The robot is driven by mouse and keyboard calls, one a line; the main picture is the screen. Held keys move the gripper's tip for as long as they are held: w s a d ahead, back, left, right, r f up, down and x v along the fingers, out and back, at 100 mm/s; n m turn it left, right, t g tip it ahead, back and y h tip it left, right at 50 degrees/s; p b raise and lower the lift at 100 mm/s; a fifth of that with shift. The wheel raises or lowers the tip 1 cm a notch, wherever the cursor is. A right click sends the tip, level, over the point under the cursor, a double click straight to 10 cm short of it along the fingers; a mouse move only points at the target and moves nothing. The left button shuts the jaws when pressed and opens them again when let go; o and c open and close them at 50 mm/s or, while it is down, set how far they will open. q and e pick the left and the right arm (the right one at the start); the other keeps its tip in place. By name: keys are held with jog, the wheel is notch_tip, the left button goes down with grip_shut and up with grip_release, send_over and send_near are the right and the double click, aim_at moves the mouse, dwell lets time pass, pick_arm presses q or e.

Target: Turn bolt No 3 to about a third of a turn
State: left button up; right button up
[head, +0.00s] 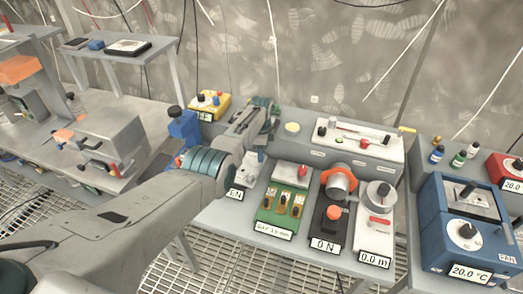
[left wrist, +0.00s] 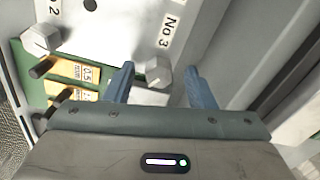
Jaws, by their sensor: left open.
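Bolt No 3 (left wrist: 158,72) is a pale hexagonal head on a light grey panel (left wrist: 112,25), beside a printed "No 3" label, in the left wrist view. My left gripper (left wrist: 160,76) is open, one blue-grey finger on each side of this bolt. Gaps show between the head and both fingers, so it is not gripped. Bolt No 2 (left wrist: 40,40) is a similar head on the same panel, further left. In the head view my left arm and wrist cover most of the panel, and the bolts cannot be made out there. My right gripper is not in view.
A green gap-gauge box (head: 277,207) with yellow tags stands close to the right of my wrist. A black force unit (head: 328,224) and a white dial unit (head: 375,225) stand further right. A blue block (head: 184,127) stands behind my wrist.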

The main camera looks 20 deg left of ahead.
pick_arm(q)
notch_tip(320, 180, up, 11)
jog(key=b, duration=0.1)
dwell(0.5)
jog(key=shift+f, duration=0.15)
